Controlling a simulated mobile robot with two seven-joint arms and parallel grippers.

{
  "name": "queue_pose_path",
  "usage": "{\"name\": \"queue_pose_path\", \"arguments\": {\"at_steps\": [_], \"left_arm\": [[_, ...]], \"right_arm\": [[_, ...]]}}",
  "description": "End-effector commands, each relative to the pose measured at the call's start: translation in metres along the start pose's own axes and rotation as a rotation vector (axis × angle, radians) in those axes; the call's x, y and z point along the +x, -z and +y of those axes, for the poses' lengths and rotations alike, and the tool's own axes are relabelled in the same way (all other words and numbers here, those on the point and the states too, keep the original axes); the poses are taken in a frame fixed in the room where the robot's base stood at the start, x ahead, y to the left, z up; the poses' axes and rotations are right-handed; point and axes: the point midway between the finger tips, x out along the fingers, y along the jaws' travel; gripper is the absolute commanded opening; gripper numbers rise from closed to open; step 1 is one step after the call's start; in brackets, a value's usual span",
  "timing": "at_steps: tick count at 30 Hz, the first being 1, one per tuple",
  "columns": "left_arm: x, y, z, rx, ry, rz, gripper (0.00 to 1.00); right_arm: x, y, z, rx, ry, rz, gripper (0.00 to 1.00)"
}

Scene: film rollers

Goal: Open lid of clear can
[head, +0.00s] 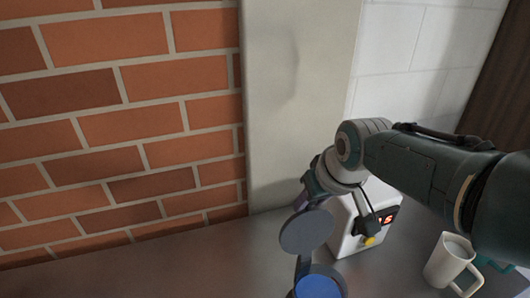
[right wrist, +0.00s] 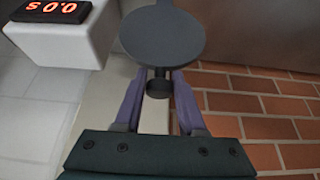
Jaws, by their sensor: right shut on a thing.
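The can (head: 338,276) stands at the bottom edge of the head view, partly cut off, with a blue inside showing. Its round grey lid (head: 307,231) is raised and tilted up above the can's back side, so the mouth is uncovered. The lid also shows as a dark disc in the right wrist view (right wrist: 163,36). My right gripper (head: 302,201) is behind the lid; in the right wrist view its purple fingers (right wrist: 157,88) are shut on the lid's small dark knob. The left gripper is not in view.
A white box with a red digital display (head: 378,219) stands right of the can. A white mug (head: 451,263) is farther right. The grey counter (head: 150,265) is clear on the left, with a brick wall (head: 120,120) behind.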

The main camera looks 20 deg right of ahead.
Motion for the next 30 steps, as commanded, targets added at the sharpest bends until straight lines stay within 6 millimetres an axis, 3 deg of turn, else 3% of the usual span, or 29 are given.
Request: {"name": "queue_pose_path", "arguments": {"at_steps": [16, 17, 24, 30], "left_arm": [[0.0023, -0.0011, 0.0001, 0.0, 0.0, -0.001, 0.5], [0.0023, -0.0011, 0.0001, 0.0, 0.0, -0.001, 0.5], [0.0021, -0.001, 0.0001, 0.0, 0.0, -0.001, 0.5], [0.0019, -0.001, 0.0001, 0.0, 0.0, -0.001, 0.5]], "right_arm": [[0.0029, -0.0031, 0.0014, -0.001, -0.003, -0.01, 0.0], [0.0029, -0.0031, 0.0014, -0.001, -0.003, -0.01, 0.41], [0.0026, -0.003, 0.0003, -0.001, -0.001, -0.01, 0.68], [0.0021, -0.0016, -0.0002, -0.001, 0.0, -0.008, 0.69]]}}
